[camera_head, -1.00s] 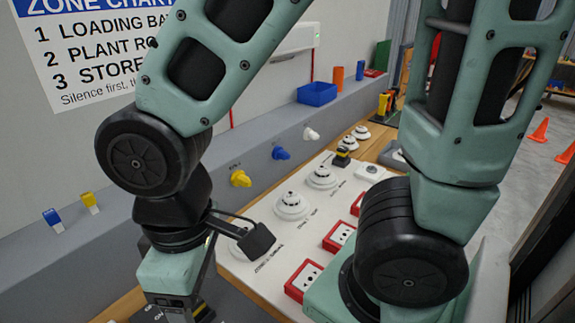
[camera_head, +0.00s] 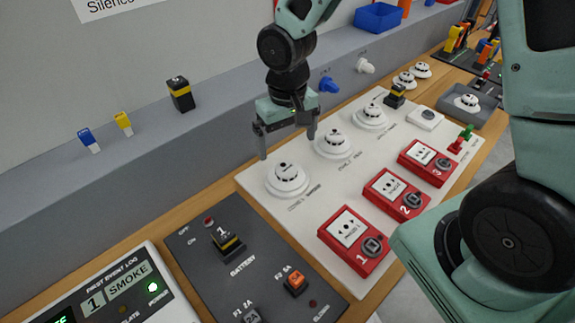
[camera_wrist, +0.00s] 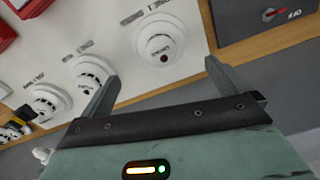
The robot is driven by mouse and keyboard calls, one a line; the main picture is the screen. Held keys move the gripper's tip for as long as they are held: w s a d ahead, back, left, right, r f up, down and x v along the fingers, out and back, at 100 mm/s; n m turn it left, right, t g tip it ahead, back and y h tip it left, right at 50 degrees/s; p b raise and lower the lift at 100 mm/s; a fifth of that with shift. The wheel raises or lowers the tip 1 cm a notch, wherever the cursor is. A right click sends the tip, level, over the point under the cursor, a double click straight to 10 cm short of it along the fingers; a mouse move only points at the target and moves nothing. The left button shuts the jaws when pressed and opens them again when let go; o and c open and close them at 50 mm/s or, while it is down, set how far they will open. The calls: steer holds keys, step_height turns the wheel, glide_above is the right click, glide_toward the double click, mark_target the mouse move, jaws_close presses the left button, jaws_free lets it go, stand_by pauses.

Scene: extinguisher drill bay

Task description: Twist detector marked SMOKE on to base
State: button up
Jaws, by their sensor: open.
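Three round white detectors or bases sit in a row on the white board (camera_head: 254,184): the near one (camera_head: 287,178), the middle one (camera_head: 333,143) and the far one (camera_head: 369,115). Two more white detectors, one (camera_head: 403,80) beside another (camera_head: 421,70), lie beyond the board, and one (camera_head: 467,102) sits in a grey holder. Marks on them are too small to read, so I cannot tell which says SMOKE. My gripper (camera_head: 287,147) is open and empty, above the board near the near unit. The wrist view shows that unit (camera_wrist: 160,45) just beyond the open fingertips (camera_wrist: 162,70).
Red call points, the nearest (camera_head: 352,240), line the board's right side. A dark battery panel (camera_head: 205,245) and an event log panel (camera_head: 120,290) reading 1 SMOKE are in front. A grey ledge (camera_head: 225,110) runs along the back with a black-yellow block (camera_head: 181,94).

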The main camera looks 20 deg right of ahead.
mark_target(286, 168)
step_height(286, 168, down, 10)
steer(key=shift+a+f, duration=0.1)
steer(key=shift+c, duration=0.3)
steer(key=c, duration=1)
steer(key=shift+o, duration=0.2)
steer(key=shift+m, duration=1.1)
steer(key=shift+m+b, duration=0.3)
steer(key=shift+m, duration=0.7)
steer(key=shift+m, duration=1.1)
